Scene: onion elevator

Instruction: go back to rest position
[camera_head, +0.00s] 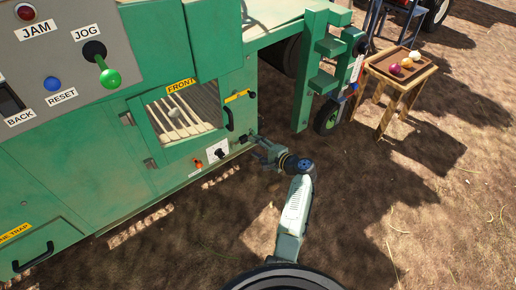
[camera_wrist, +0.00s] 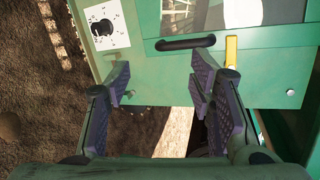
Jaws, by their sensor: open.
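My gripper (camera_head: 257,139) is at the lower right corner of the green machine's front, just right of a white plate with a black knob (camera_head: 220,153). In the wrist view my gripper (camera_wrist: 158,85) is open, with nothing between its two dark fingers. Beyond the fingers are the green machine panel (camera_wrist: 165,72), the black knob (camera_wrist: 103,27), a black handle (camera_wrist: 186,43) and a yellow latch (camera_wrist: 231,52). I cannot tell whether a fingertip touches the panel.
The green machine (camera_head: 60,170) fills the left, with a FRONT opening (camera_head: 182,115), a JOG lever (camera_head: 106,72) and a RESET button (camera_head: 52,84). A green post (camera_head: 303,85) and wheel (camera_head: 327,117) stand right of my gripper. A wooden table (camera_head: 409,84) holds onions. Bare ground lies right.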

